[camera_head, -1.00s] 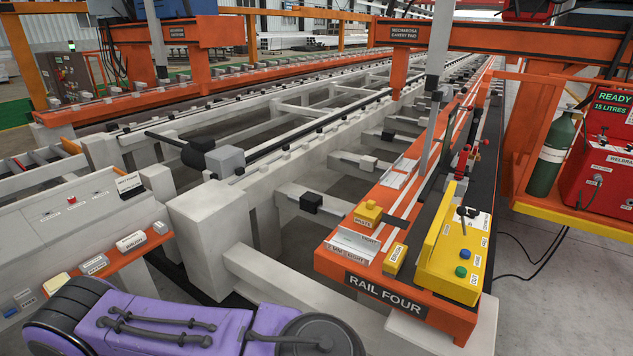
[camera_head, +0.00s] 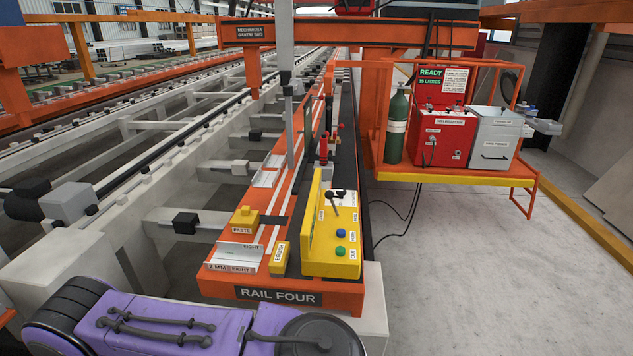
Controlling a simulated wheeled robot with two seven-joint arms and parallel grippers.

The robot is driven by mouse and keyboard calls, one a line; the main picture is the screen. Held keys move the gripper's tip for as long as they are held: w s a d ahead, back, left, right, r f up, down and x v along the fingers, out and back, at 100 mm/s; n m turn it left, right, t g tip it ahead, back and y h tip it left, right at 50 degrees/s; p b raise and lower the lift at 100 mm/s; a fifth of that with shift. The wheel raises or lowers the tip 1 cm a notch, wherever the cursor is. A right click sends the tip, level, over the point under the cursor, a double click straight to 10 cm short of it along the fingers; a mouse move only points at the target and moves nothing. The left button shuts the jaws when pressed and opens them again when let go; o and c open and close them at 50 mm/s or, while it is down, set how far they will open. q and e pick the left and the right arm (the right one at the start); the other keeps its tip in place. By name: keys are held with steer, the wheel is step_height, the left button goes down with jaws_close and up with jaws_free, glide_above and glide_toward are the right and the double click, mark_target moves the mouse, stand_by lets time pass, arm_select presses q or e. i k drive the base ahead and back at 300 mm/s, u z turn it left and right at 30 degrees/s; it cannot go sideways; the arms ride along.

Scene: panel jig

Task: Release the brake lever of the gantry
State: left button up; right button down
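The orange gantry beam (camera_head: 370,36), labelled as gantry two, spans the rails at the top of the head view. A yellow control box (camera_head: 318,262) sits on the near end of the orange rail marked RAIL FOUR (camera_head: 280,296). It has a small black-knobbed lever (camera_head: 336,200) on top, and a blue and a green button below. A red upright part (camera_head: 324,149) stands on the rail behind the box. I cannot tell which part is the gantry's brake lever. Neither of my grippers is in view.
A red welding unit (camera_head: 441,137), a green gas cylinder (camera_head: 396,125) and a grey box (camera_head: 494,138) stand on an orange-framed platform at the right. Cables hang beside the rail. The grey floor (camera_head: 480,270) at the lower right is open.

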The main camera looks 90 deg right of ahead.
mark_target(328, 195)
steer(key=z, duration=2.15)
